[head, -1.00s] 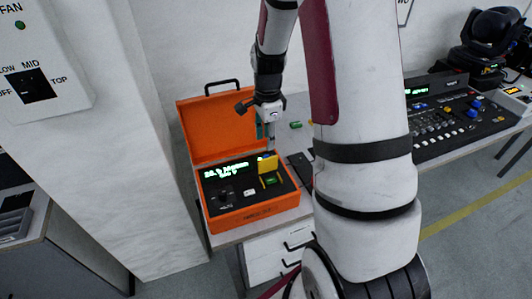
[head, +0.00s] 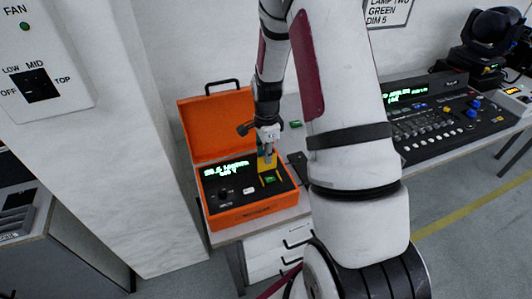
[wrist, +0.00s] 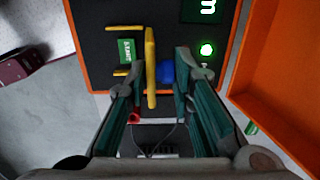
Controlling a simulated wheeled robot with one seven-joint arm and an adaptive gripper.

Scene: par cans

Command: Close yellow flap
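The yellow flap (head: 264,166) stands raised on the black panel of the open orange case (head: 256,213). In the wrist view the flap (wrist: 151,62) shows as a thin upright plate, seen edge-on. A green button (wrist: 126,49) lies in a yellow frame to its left; it shows in the head view too (head: 270,180). My gripper (head: 267,151) is low over the panel at the flap. In the wrist view its fingers (wrist: 154,74) are apart, one on each side of the flap, with gaps visible. Whether either finger touches the flap is unclear.
The open orange lid (head: 215,128) stands behind the panel, close to my gripper. A blue knob (wrist: 167,71) sits right of the flap in the wrist view. A mixing console (head: 440,118) stands on the table at the right. A wall pillar (head: 125,150) rises at the left.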

